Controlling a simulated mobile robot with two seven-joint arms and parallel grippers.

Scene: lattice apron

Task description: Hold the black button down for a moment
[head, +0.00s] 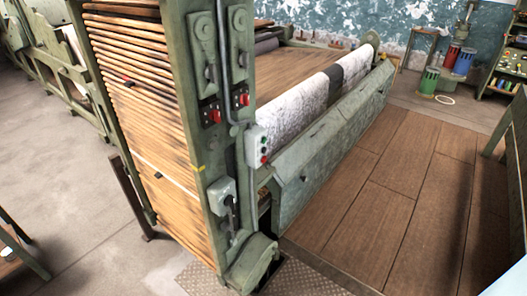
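A small pale control box (255,147) is fixed to the right side of the green machine post in the head view. Its face carries a column of small buttons: a green one near the top, a dark one in the middle and a red one at the bottom. The dark middle one may be the black button (264,150), but it is too small to be sure of its colour. Nothing touches the box. Neither of my grippers shows in this view.
The green post (208,160) also carries two dark plates with red switches (214,116) and a lever box (222,192). A long green panel (330,140) runs back beside a white roll (310,100). The wooden floor (390,190) at right is clear.

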